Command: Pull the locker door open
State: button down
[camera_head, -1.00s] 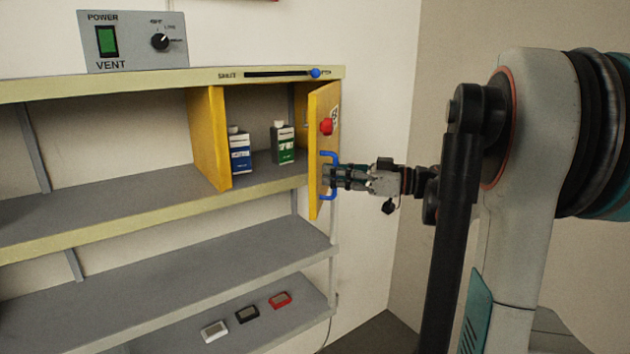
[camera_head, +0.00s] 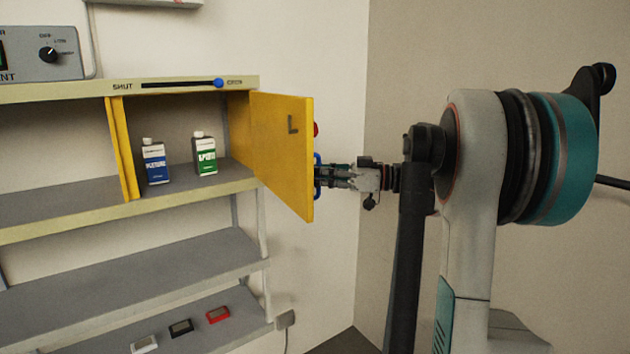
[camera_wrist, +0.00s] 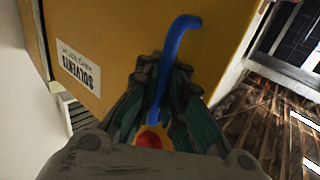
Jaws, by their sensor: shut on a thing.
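The yellow locker door (camera_head: 281,153) stands swung out from the right side of the shelf compartment, its inner face with a dark L mark showing. Its blue handle (camera_head: 317,176) is on the far side, mostly hidden by the door edge. In the wrist view the blue handle (camera_wrist: 180,38) runs between my fingers, beside a SOLVENTS label. My gripper (camera_head: 326,177) is shut on the handle; it also shows in the wrist view (camera_wrist: 162,92). A red knob (camera_wrist: 149,139) on the door sits below the handle in the wrist view and is partly hidden.
Inside the open compartment stand a blue-labelled bottle (camera_head: 155,162) and a green-labelled bottle (camera_head: 204,154). A slider with a blue knob (camera_head: 218,83) is on the top edge, at the OPEN end. Small devices (camera_head: 181,328) lie on the bottom shelf. A wall (camera_head: 400,60) is behind my arm.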

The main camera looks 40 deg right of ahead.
jog(key=shift+s+d+f, duration=0.15)
jog(key=shift+d, duration=0.15)
jog(key=c, duration=2.1)
grip_release()
jog(key=shift+c, duration=0.2)
jog(key=shift+o, duration=0.7)
jog(key=shift+s, duration=0.25)
jog(key=shift+w, duration=0.15)
jog(key=shift+d, duration=0.15)
jog(key=v, duration=1.2)
